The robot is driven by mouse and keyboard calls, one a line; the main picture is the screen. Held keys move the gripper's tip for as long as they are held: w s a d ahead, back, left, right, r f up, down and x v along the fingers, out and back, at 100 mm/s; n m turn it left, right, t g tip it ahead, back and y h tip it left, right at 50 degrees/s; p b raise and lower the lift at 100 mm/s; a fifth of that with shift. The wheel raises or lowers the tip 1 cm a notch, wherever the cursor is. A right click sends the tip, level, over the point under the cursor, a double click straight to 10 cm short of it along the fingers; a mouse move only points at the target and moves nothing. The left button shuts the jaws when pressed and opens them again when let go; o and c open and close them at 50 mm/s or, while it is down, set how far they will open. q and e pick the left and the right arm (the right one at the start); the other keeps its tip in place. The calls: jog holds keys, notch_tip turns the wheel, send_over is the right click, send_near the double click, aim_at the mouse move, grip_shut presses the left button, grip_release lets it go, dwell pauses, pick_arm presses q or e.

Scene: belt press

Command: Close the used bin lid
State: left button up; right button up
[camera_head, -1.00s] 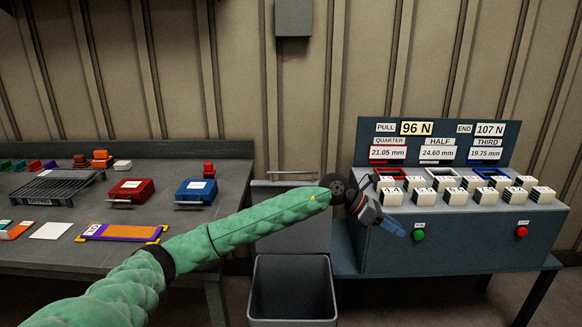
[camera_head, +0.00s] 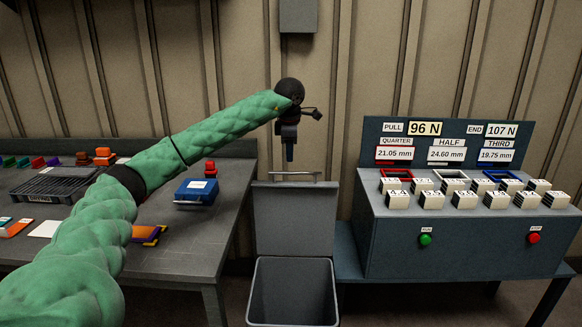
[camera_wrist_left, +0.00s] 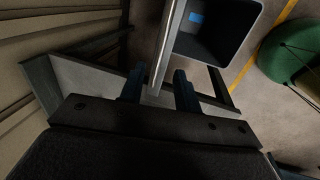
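The used bin (camera_head: 291,300) is a grey, open-topped bin on the floor between the table and the press. Its lid (camera_head: 291,220) stands raised and upright at the back of the bin, with a bar handle (camera_head: 292,174) along its top. My left gripper (camera_head: 290,157) points down just above the handle, with a small gap in the head view. In the left wrist view, two blue fingers (camera_wrist_left: 159,92) are spread apart, and the handle bar (camera_wrist_left: 168,40) runs between them in the picture. The bin opening (camera_wrist_left: 215,30) shows beyond. My right gripper is not in view.
The left table (camera_head: 190,250) holds a blue box (camera_head: 196,192), a black tray (camera_head: 55,186) and loose pieces. The press (camera_head: 470,230) with display panels, white blocks and green and red buttons stands right. A grey wall box (camera_head: 298,16) hangs above.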

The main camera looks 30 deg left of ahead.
pick_arm(q)
jog(key=p+x, duration=0.1)
jog(key=x, duration=0.4)
jog(key=shift+s, duration=0.1)
jog(key=shift+f, duration=0.75)
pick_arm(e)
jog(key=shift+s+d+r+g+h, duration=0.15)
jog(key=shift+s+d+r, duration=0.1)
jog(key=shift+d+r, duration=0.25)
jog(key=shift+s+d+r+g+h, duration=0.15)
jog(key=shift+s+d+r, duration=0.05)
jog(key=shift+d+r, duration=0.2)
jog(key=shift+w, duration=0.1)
pick_arm(q)
grip_shut()
